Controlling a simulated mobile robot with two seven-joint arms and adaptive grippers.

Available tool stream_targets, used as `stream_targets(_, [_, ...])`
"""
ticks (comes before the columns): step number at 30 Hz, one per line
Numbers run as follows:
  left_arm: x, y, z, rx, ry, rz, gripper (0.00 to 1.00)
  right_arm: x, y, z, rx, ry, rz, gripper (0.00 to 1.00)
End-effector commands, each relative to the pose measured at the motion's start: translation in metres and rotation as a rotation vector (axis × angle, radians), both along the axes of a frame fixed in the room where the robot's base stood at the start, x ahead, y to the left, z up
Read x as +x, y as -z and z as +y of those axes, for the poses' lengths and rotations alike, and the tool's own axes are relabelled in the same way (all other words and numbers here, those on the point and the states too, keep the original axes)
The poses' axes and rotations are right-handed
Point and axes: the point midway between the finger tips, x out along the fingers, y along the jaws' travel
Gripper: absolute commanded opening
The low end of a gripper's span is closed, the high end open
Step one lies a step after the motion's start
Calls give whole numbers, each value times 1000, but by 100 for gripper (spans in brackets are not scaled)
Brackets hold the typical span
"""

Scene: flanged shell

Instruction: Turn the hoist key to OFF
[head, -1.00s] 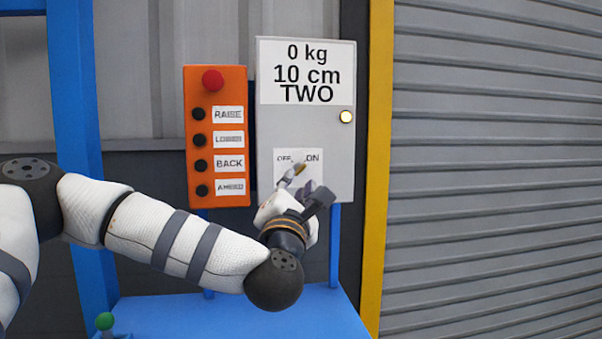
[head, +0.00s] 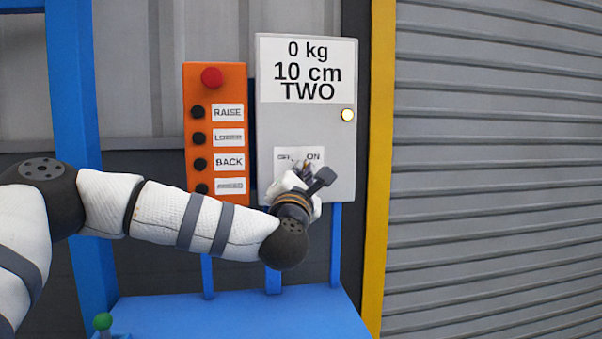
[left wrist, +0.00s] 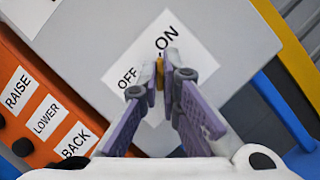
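The hoist key (left wrist: 159,74) is a small yellow piece on a white OFF/ON label (left wrist: 185,50) on the grey control box (head: 270,125). In the head view the label (head: 281,166) is partly covered by my gripper. My left gripper (head: 305,166) is at the key. In the left wrist view its purple fingers (left wrist: 159,80) converge with their tips close on either side of the key, and seem shut on it. Whether the key points to OFF or ON is hard to tell. My right gripper is not in view.
An orange button panel (head: 190,75) with a red button (head: 212,77) and several black buttons stands left of the box. The box display (head: 306,72) reads 0 kg, 10 cm, TWO, with a lit lamp (head: 347,115) below. A yellow post (head: 380,150) stands on the right.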

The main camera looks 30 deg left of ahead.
Motion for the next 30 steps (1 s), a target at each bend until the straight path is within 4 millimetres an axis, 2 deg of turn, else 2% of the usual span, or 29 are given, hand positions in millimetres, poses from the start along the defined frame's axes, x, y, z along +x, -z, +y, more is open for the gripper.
stream_targets(7, [1, 4, 0, -51, -1, -34, 0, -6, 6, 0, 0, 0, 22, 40])
stream_targets(14, [3, 9, -1, -184, -2, -130, 0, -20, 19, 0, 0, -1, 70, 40])
stream_targets(30, [6, 12, -3, -594, -3, -441, 0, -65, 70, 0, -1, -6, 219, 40])
